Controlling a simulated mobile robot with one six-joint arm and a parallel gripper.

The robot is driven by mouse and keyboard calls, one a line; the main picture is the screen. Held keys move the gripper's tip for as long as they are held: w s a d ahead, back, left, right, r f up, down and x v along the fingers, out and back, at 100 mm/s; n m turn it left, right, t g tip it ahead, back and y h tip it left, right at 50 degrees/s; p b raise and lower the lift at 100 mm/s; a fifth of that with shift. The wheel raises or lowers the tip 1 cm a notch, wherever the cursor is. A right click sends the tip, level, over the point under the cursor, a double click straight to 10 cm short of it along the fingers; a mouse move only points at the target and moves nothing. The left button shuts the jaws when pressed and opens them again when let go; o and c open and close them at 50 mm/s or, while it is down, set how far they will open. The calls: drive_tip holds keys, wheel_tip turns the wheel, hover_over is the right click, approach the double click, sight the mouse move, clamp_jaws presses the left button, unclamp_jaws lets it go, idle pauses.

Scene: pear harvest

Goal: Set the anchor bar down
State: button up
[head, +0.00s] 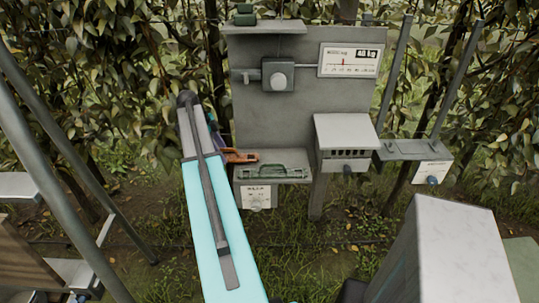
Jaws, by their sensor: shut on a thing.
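A dark green bar, which I take for the anchor bar (278,171), is at the grey shelf (300,179) low on the left of the grey board. It lies roughly level, along the shelf; whether it rests on it or hangs just above, I cannot tell. My gripper (241,157), with orange-brown jaws, reaches in from the left and is shut at the bar's left end. My light blue arm hides most of the gripper's body, and the exact grip is too small to see.
A slotted grey box (346,135) is close on the right. Metal posts (50,150) stand at left. Leafy branches fill the back.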

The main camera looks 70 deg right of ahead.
drive_tip(key=s+d, duration=0.1)
drive_tip(key=s, duration=0.3)
drive_tip(key=s+d, duration=0.2)
drive_tip(key=s, duration=0.3)
drive_tip(key=s+d, duration=0.2)
drive_tip(key=s, duration=0.2)
drive_tip(key=shift+s+d+p, duration=0.1)
drive_tip(key=shift+s+p, duration=0.05)
drive_tip(key=shift+p, duration=0.25)
drive_tip(key=shift+s+d, duration=0.2)
drive_tip(key=shift+s, duration=0.35)
drive_tip(key=s, duration=0.1)
drive_tip(key=s+d, duration=0.1)
drive_tip(key=s, duration=0.1)
drive_tip(key=shift+s+d, duration=0.1)
drive_tip(key=shift+f, duration=0.7)
drive_tip(key=shift+f, duration=0.15)
drive_tip(key=o, duration=0.8)
